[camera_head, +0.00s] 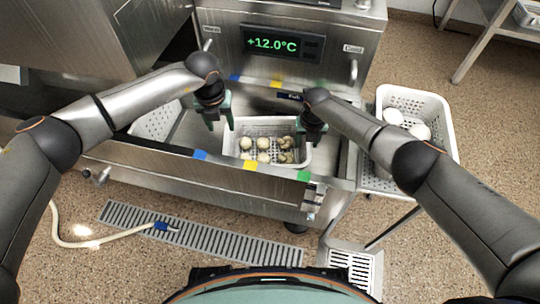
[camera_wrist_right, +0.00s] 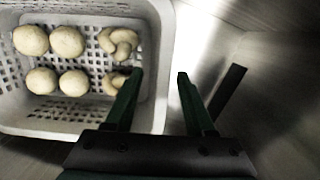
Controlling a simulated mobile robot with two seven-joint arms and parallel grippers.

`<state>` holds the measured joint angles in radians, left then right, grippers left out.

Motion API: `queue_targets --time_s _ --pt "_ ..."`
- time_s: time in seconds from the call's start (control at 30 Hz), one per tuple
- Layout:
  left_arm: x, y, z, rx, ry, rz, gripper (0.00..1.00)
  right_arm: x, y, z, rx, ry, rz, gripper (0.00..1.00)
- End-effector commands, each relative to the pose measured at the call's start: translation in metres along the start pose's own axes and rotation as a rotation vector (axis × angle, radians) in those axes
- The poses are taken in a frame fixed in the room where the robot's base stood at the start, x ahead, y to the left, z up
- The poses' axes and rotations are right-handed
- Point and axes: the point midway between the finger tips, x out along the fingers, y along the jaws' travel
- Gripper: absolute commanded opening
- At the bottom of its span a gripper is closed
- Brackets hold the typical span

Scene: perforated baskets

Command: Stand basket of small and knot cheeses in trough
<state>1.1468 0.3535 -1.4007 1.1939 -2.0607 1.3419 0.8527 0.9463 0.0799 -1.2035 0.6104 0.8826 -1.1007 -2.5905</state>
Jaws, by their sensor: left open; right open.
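My left gripper (camera_head: 220,124) is open above the basket's left end. My right gripper (camera_head: 311,135) is open at its right end. In the right wrist view its fingers (camera_wrist_right: 158,90) are apart, near the basket's right wall, with nothing held.
Another white basket (camera_head: 157,120) stands in the trough's left part. A third basket (camera_head: 447,137) with large white cheeses stands on a stand at right. A panel (camera_head: 272,44) reads +12.0°C. A hose (camera_head: 110,238) and floor drain (camera_head: 215,240) lie in front.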

Motion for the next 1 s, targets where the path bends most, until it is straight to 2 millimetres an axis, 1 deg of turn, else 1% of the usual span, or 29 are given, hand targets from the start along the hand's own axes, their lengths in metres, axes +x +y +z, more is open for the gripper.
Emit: queue_targets --time_s 0.17,0.27,0.57,0.6,0.8,1.0 --pt "0.0 0.0 0.0 0.0 0.0 0.0 0.54 -0.014 -0.001 0.001 -0.001 -0.002 0.002 0.55" --pt "0.0 0.0 0.0 0.0 0.0 0.0 0.54 -0.025 -0.001 0.001 -0.001 -0.003 0.001 0.55" --pt "0.0 0.0 0.0 0.0 0.0 0.0 0.54 -0.072 -0.001 0.0 0.0 -0.004 0.0 0.55" --pt "0.0 0.0 0.0 0.0 0.0 0.0 0.54 -0.079 -0.001 0.001 -0.001 -0.004 0.0 0.55" --pt "0.0 0.0 0.0 0.0 0.0 0.0 0.54 -0.106 0.0 0.001 0.0 -0.003 0.001 0.55" --pt "0.0 0.0 0.0 0.0 0.0 0.0 0.54 -0.117 -0.001 0.0 0.001 -0.002 0.0 0.55"
